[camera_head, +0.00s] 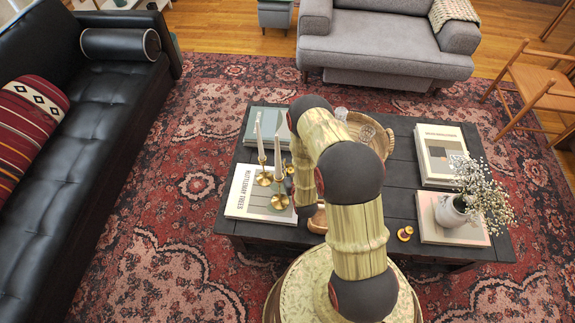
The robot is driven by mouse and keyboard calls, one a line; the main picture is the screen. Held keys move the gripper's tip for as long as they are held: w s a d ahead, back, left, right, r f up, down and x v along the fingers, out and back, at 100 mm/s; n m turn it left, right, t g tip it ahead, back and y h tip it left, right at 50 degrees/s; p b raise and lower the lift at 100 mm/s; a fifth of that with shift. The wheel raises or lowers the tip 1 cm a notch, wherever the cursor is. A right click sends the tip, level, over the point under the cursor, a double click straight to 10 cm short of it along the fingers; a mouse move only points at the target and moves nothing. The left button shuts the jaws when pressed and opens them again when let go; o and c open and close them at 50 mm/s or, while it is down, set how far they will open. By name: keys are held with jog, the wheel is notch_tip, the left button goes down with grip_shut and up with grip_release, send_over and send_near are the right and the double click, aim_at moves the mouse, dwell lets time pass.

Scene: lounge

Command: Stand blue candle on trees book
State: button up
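I cannot make out a blue candle; my arm covers the middle of the table. My gripper is not visible, hidden behind my arm or below it.
A grey-green book (266,122) lies at the back left of the table. A wooden bowl (371,130) and clear glass (341,113) are at the back. Books (436,133) and a flower vase (451,211) stand right. A brass ornament (405,233) sits in front.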

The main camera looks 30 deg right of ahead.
jog(key=o, duration=0.4)
jog(key=shift+o, duration=0.2)
jog(key=shift+r, duration=0.15)
jog(key=p+v, duration=0.3)
jog(key=v, duration=0.8)
jog(key=shift+s+a+r, duration=0.1)
jog(key=shift+s+r, duration=0.05)
jog(key=shift+s, duration=0.3)
